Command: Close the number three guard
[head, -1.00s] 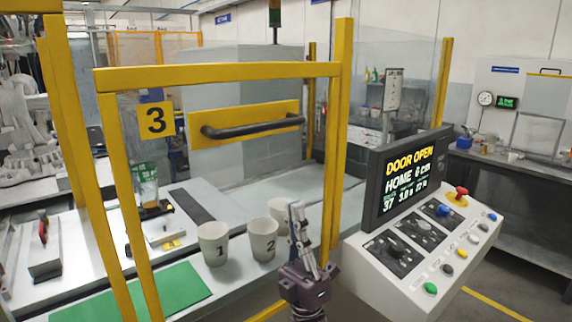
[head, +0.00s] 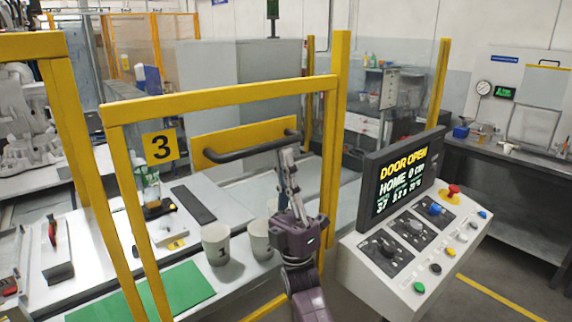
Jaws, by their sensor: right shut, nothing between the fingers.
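The number three guard (head: 222,97) is a yellow frame with a clear pane, standing at the cell front. It carries a yellow plate marked 3 (head: 160,146) and a dark bar handle (head: 240,153) on a yellow panel. My right gripper (head: 286,158) points upward with its fingers shut and empty, just below the handle's right end. Whether it touches the handle cannot be told. The panel screen (head: 401,180) reads DOOR OPEN and HOME 0 cm. My left gripper is not in view.
Cups marked 1 (head: 216,244) and 2 (head: 259,238) stand on the bench, with another mostly hidden behind my right gripper. A green mat (head: 150,295) lies at the front left. The control console (head: 415,250) with buttons is close on the right.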

